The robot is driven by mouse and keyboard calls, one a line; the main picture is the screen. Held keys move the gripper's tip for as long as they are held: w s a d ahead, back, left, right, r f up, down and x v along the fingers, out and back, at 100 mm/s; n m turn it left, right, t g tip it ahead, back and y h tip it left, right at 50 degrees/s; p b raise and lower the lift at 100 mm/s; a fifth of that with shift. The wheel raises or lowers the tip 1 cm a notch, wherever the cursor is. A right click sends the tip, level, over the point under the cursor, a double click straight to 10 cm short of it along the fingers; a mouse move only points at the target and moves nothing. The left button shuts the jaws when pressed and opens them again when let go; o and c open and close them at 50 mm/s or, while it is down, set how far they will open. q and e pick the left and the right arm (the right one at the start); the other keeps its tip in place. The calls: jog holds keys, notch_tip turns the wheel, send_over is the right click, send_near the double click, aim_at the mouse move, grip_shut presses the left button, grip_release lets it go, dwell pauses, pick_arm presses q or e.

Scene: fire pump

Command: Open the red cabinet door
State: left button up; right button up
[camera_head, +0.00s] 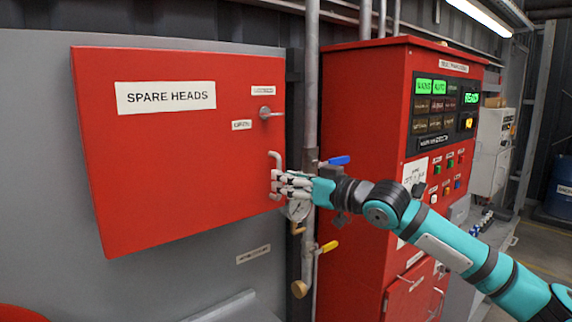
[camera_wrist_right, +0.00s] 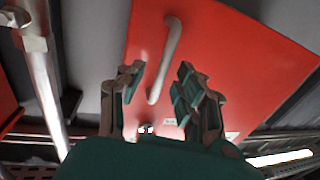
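The red cabinet door (camera_head: 160,150) labelled "SPARE HEADS" is on the grey wall at the left and looks shut. It has a pale bar handle (camera_head: 276,160) low on its right edge and a small metal latch (camera_head: 270,113) above that. My right gripper (camera_head: 281,187) is at the handle, its fingers pointing left and covering the handle's lower part. In the wrist view, the handle (camera_wrist_right: 168,55) runs between the two parted fingers of the right gripper (camera_wrist_right: 159,80), with gaps at both sides. The red door (camera_wrist_right: 225,50) lies behind. My left gripper is not in view.
A red control cabinet (camera_head: 365,120) stands further right, behind my right arm. Open floor shows at the far right.

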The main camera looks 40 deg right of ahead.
jog(key=shift+w+a, duration=0.2)
jog(key=shift+w, duration=0.15)
grip_shut()
dwell(0.3)
